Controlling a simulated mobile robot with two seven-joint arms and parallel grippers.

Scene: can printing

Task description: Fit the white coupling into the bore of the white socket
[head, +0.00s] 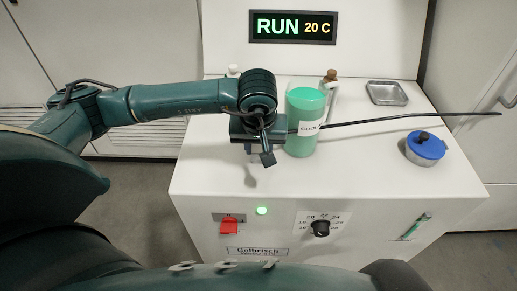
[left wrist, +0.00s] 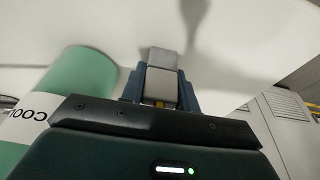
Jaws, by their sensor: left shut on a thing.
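My left gripper (head: 267,157) is above the left part of the white machine top, just left of the green jug. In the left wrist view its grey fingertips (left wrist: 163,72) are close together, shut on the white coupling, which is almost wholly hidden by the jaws. A black hose (head: 450,114) runs from beside the gripper, past the jug, to the far right. A small white piece (head: 233,71) stands at the back left of the top, behind my arm; it may be the white socket, but its bore cannot be made out. My right gripper is not in view.
The green jug (head: 303,105) with a white label stands close to the gripper; it also shows in the left wrist view (left wrist: 80,85). A brown-stoppered bottle (head: 330,75), metal tray (head: 387,93) and blue-lidded pot (head: 425,150) stand farther right. The front left top is clear.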

